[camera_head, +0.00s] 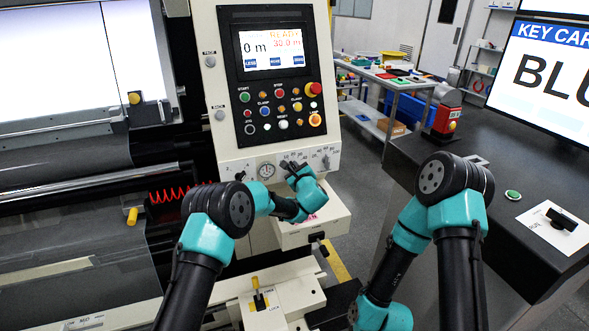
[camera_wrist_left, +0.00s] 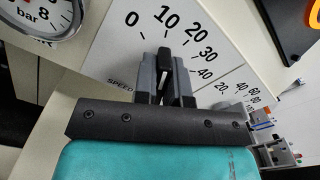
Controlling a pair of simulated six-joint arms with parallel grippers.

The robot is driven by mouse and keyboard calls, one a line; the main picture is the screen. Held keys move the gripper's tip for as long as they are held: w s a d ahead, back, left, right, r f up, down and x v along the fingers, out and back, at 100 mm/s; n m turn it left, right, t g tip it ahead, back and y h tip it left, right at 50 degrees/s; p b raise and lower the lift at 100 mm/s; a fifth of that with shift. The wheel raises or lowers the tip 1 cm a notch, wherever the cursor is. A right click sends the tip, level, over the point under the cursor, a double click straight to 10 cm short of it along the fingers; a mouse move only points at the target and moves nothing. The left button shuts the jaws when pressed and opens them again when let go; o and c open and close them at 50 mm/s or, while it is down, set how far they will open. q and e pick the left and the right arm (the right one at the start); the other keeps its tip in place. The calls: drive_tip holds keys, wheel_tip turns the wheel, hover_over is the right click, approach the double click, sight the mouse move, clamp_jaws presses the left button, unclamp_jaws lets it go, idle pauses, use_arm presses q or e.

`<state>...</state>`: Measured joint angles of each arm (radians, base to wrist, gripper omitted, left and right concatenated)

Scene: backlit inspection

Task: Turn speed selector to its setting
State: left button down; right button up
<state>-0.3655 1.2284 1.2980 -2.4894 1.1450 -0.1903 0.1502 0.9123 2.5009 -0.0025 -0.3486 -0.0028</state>
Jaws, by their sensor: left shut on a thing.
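The speed selector (camera_wrist_left: 165,72) is a small dark knob with a white mark, in the left wrist view, on a white panel with "SPEED" and a scale from 0 to 40. Its long side runs toward the 10 in that view; the exact setting it points at is hard to tell. My left gripper (camera_wrist_left: 164,78) is shut on the knob, a grey finger on each side. In the head view my left gripper (camera_head: 298,176) is at the lower panel and hides most of the knob. My right arm shows at the right, but its gripper is out of view.
A pressure gauge (camera_head: 266,171) is left of the selector, and another selector (camera_head: 325,161) is right of it. Above is a button panel with a screen (camera_head: 273,48) reading "0 m" and "30.0 m". A dark desk (camera_head: 455,160) with a monitor (camera_head: 545,75) stands at the right.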

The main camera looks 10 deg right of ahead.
use_arm(q)
drive_tip(key=shift+m, duration=0.3)
drive_tip(key=m, duration=0.5)
drive_tip(key=shift+d, duration=0.2)
drive_tip(key=m, duration=0.6)
drive_tip(key=shift+w+d, duration=0.1)
drive_tip(key=shift+d, duration=0.1)
drive_tip(key=c, duration=1.2)
unclamp_jaws()
